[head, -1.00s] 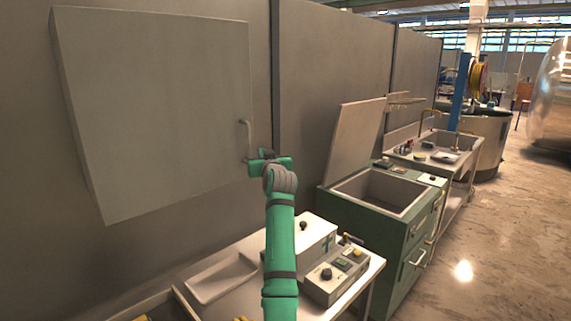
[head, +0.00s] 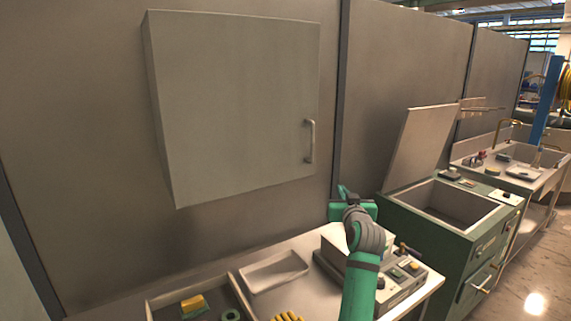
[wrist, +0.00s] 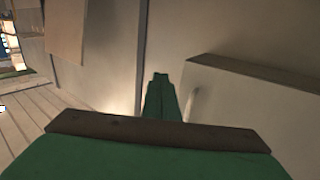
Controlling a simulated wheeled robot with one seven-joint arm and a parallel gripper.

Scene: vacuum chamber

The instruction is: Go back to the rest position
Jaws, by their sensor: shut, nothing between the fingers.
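My green gripper (head: 343,192) is at the end of my raised arm, above the worktable and in front of the grey wall. It is shut and empty, and in the head view it lies below and to the right of the wall cabinet's handle, apart from it. In the wrist view the closed fingers (wrist: 160,92) point at the wall, with the handle (wrist: 194,104) just to their right. The grey wall cabinet (head: 240,105) has its door closed. Its vertical handle (head: 310,141) is on the door's right side.
The worktable holds a white tray (head: 273,271), a control box (head: 402,283), yellow gloves (head: 287,317) and a bin with a yellow sponge (head: 193,304). A green cabinet with a basin (head: 446,203) and raised lid (head: 420,147) stands right. A sink unit (head: 510,162) is beyond.

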